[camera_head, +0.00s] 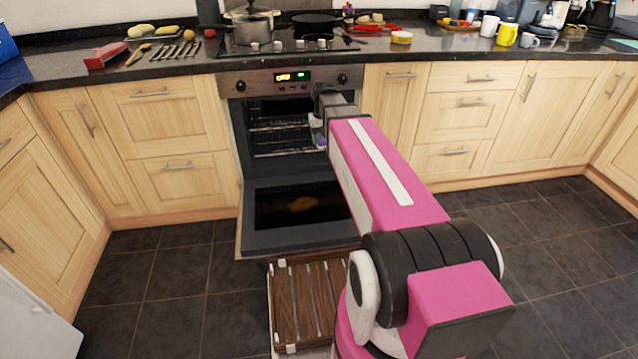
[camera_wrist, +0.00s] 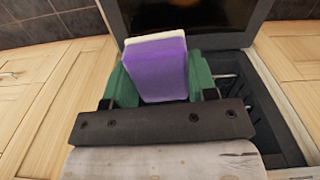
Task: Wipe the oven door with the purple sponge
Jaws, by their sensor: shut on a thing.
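The purple sponge (camera_wrist: 160,70), with a pale layer along its top edge, is held between the green fingers of my gripper (camera_wrist: 158,78) in the wrist view. In the head view my gripper (camera_head: 318,135) is at the right side of the oven opening, and the sponge shows only as a small purple patch (camera_head: 321,142). The oven door (camera_head: 300,240) is folded down and open, with a brownish-orange stain (camera_head: 303,203) on its dark inner glass. The gripper is above the door and apart from it. My arm hides the door's right part.
Oven racks (camera_head: 275,125) show inside the open oven. Pale cabinets (camera_head: 168,125) flank the oven. The counter above holds pots, mugs and food. Tiled floor at left is clear.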

